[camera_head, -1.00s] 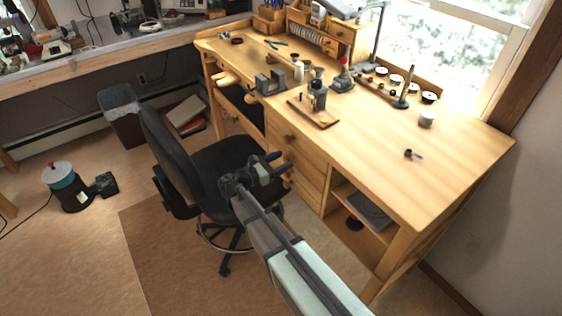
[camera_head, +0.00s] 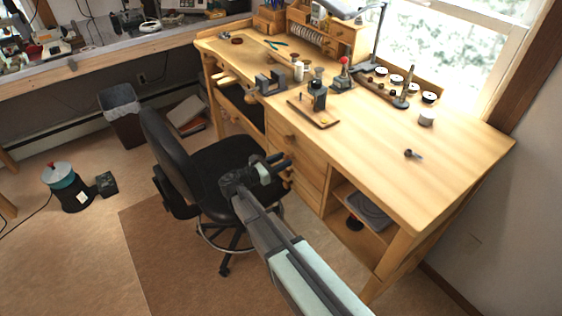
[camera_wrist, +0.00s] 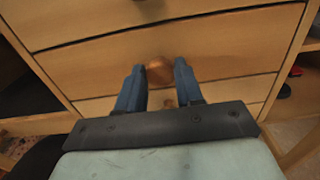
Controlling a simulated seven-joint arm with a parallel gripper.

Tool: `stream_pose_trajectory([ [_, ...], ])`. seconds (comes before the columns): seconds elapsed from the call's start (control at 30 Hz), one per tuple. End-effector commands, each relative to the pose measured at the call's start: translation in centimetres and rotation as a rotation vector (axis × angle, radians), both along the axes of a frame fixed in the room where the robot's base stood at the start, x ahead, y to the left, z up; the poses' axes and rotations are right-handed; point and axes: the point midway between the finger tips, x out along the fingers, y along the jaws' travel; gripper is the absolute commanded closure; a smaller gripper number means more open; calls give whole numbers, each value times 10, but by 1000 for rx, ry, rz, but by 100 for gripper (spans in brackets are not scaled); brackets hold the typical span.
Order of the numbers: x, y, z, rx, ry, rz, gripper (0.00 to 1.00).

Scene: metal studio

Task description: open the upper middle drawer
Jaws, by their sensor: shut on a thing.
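The wooden workbench has a column of drawers (camera_head: 310,182) below its top, to the right of the chair. In the wrist view, a drawer front (camera_wrist: 225,66) with a round wooden knob (camera_wrist: 160,70) faces me. My gripper (camera_head: 283,161) is at the drawer column, below the top drawer's knob (camera_head: 289,136). In the wrist view, its two blue-grey fingers (camera_wrist: 160,78) stand on either side of the round knob and are shut on it. A dark gap runs along the upper edge of this drawer front. I cannot tell whether it stands out from the column.
A black office chair (camera_head: 228,160) stands close to the left of my gripper. An open shelf (camera_head: 352,225) is to the right of the drawers. Small tools and a lamp (camera_head: 380,35) stand on the bench top (camera_head: 440,165). A wastebasket (camera_head: 124,118) is farther left.

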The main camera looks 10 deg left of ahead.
Motion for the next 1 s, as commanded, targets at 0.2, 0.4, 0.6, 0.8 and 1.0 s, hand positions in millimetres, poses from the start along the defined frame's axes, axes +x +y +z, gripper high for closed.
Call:
stream_pose_trajectory([
  [0.2,0,0,0,0,0,0,100],
  [0.4,-14,14,0,0,0,2,100],
  [0.6,-42,44,0,-1,-1,3,100],
  [0.8,-70,72,0,0,0,3,100],
  [1.0,-87,88,0,0,0,2,100],
])
